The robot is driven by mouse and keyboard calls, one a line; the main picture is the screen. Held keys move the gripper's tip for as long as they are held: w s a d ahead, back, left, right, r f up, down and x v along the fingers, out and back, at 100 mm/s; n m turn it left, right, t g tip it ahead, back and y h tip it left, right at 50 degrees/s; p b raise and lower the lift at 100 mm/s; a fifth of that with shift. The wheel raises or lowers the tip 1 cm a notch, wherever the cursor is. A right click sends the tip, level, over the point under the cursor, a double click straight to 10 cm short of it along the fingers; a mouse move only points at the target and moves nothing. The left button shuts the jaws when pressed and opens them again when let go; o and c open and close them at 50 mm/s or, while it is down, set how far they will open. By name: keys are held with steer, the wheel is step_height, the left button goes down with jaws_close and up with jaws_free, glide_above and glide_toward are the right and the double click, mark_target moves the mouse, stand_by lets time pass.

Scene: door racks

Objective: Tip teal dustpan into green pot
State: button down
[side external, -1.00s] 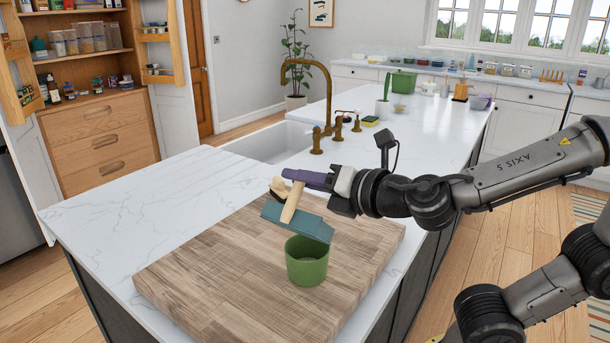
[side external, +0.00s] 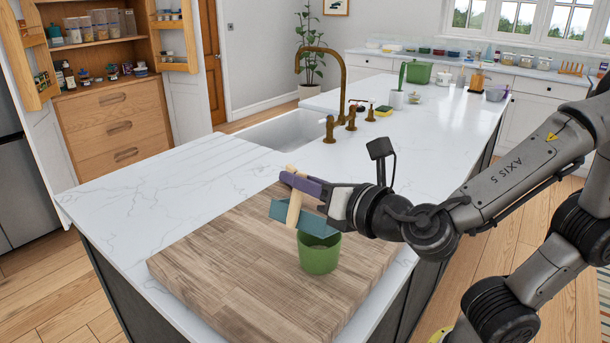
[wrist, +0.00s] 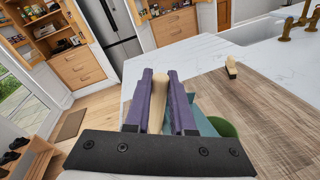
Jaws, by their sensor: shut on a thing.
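My gripper (side external: 300,183) has purple fingers and is shut on the pale wooden handle of the teal dustpan (side external: 303,219). The dustpan hangs in the air with its handle up, its pan sloping down to the right. The green pot (side external: 319,257) stands upright on the wooden board. The pan's lower right end overlaps the pot's rim in the side view; whether they touch I cannot tell. In the wrist view the handle (wrist: 158,90) is between the fingers, with part of the pan (wrist: 204,120) and the pot (wrist: 224,129) behind them. The pan's contents are not visible.
The wooden board (side external: 220,270) lies on the white marble counter (side external: 150,195). A small pale-handled object (wrist: 231,66) stands on the board in the wrist view. A sink (side external: 290,130) and brass tap (side external: 345,80) are behind. The board's front left is clear.

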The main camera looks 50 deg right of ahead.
mark_target(290, 216)
steer(key=shift+s+a+f+n+t, duration=0.15)
steer(key=shift+a+n+t, duration=0.25)
steer(key=shift+a+n, duration=1.1)
steer(key=shift+a, duration=0.1)
steer(key=shift+h, duration=0.4)
steer(key=w+d+r+m+g+h, duration=0.1)
steer(key=w+d+r+m+h, duration=0.2)
steer(key=d, duration=0.6)
steer(key=w+d+r+g+h, duration=0.1)
steer(key=w+d+r, duration=0.25)
steer(key=d, duration=0.55)
steer(key=w+a+r+n+t+y, duration=0.2)
steer(key=w+a+r+n+y, duration=0.1)
steer(key=a+y, duration=0.4)
steer(key=shift+w+r+n+y, duration=0.2)
steer(key=shift+w+n+y, duration=0.3)
steer(key=shift+n, duration=0.6)
steer(key=shift+w+a, duration=0.1)
